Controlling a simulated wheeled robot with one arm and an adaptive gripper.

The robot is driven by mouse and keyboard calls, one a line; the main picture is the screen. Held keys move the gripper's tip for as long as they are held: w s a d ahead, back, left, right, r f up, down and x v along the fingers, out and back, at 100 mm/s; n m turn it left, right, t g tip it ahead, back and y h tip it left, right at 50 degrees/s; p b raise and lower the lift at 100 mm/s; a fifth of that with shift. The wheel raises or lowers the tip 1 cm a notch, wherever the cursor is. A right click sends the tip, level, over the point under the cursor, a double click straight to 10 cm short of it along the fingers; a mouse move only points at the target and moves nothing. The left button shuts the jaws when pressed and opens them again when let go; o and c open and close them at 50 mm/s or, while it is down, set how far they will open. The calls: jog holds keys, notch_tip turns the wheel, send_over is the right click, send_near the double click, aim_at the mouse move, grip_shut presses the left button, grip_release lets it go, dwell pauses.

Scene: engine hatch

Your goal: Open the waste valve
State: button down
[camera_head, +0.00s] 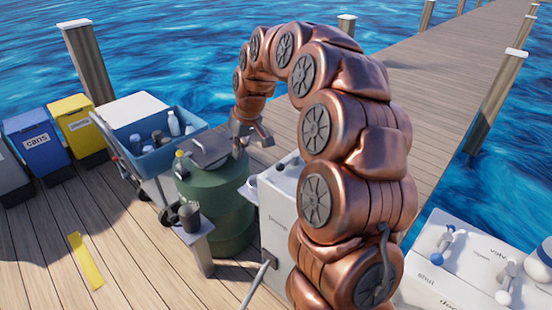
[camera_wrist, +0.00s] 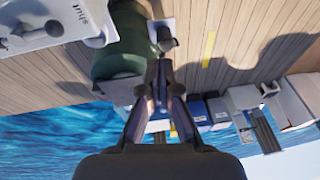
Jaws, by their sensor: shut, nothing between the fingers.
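I cannot tell which valve is the waste valve. A white box (camera_head: 420,262) at the lower right bears several valve handles, such as one handle (camera_head: 447,240), and words including "shut" and "open". My arm hides part of the area beside it. The wrist view shows a pale panel (camera_wrist: 80,38) at the upper left with the word "shut" and a grey ball-ended lever (camera_wrist: 42,31). My gripper (camera_head: 250,142) is shut and empty above the green drum (camera_head: 218,213), left of the white cabinet (camera_head: 275,215). Its fingers (camera_wrist: 160,68) meet in the wrist view, apart from the lever.
A blue cart (camera_head: 160,158) holding bottles stands behind the drum. Blue (camera_head: 38,142) and yellow (camera_head: 75,120) bins are at left. A dark cup (camera_head: 189,216) sits on a small stand (camera_head: 200,238). The planks at lower left are mostly free; water lies beyond the dock.

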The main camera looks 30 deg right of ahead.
jog(key=w+d+f, duration=0.3)
jog(key=w+d, duration=0.3)
jog(key=d, duration=0.4)
jog(key=m+t+h, duration=0.1)
send_over(291, 160)
jog(key=w+a, duration=0.2)
jog(key=a, duration=0.3)
notch_tip(291, 160, down, 3)
jog(key=shift+w+a, duration=0.15)
jog(key=p+x, duration=0.1)
jog(key=x, duration=0.2)
jog(key=p+x, duration=0.1)
jog(key=x, duration=0.2)
jog(key=s+p+x, duration=0.1)
jog(key=x, duration=0.2)
jog(key=shift+w+f+p, duration=0.1)
jog(key=shift+f+p, duration=0.25)
jog(key=shift+p, duration=0.05)
jog(key=shift+s+f+p, duration=0.2)
jog(key=shift+s+p, duration=0.05)
jog(key=shift+s, duration=0.35)
jog(key=shift+s+f+p, duration=0.25)
jog(key=shift+s, duration=0.4)
